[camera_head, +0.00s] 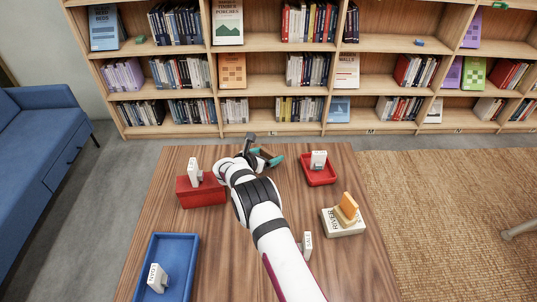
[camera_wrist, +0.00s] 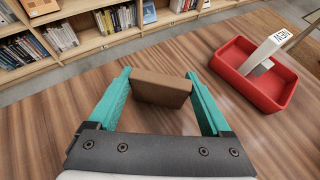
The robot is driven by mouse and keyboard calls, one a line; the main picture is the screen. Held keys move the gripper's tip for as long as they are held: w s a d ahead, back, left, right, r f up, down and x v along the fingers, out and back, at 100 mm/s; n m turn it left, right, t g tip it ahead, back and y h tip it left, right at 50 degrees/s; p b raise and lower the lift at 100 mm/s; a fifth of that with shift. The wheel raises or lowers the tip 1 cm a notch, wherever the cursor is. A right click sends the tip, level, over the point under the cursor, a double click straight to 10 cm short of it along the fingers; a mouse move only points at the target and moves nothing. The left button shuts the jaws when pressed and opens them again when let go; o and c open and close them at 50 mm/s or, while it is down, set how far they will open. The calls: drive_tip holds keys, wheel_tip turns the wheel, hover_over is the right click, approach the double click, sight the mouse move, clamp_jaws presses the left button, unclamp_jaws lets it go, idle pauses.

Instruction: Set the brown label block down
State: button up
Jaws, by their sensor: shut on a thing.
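The brown label block (camera_wrist: 161,90) sits between the two teal fingers of my gripper (camera_wrist: 162,98) in the wrist view. The fingers are shut on its two ends. The block is over the wooden table, and I cannot tell whether its underside touches the wood. In the head view my gripper (camera_head: 266,158) is near the table's far edge, left of the small red tray; the block cannot be made out there.
The red tray (camera_wrist: 241,79) holds a white label block and stands right of my gripper. A red box (camera_head: 201,192) with a white label is on the left. A blue tray (camera_head: 187,242) is front left. A white book (camera_head: 343,228) bearing an orange-yellow object lies on the right.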

drive_tip(key=o, duration=1.2)
drive_tip(key=shift+c, duration=0.2)
drive_tip(key=shift+r, duration=0.15)
drive_tip(key=v, duration=1.2)
drive_tip(key=s+d+r+m+g, duration=0.4)
drive_tip(key=s+d+r+m, duration=0.3)
drive_tip(key=s+d+m, duration=0.15)
drive_tip(key=s+d+r+m+g, duration=0.4)
drive_tip(key=s+d+r+m, duration=0.2)
drive_tip(key=s+d+m, duration=0.3)
drive_tip(key=s+a+m+g+y, duration=0.1)
drive_tip(key=s+a+m+y, duration=0.2)
drive_tip(key=s+m, duration=0.5)
drive_tip(key=s+a+r+m+g+y, duration=0.1)
drive_tip(key=s+a+m+y, duration=0.3)
drive_tip(key=s+m, duration=0.5)
drive_tip(key=s+y, duration=0.1)
drive_tip(key=s, duration=0.8)
drive_tip(key=shift+r+y, duration=0.2)
drive_tip(key=shift+y, duration=0.2)
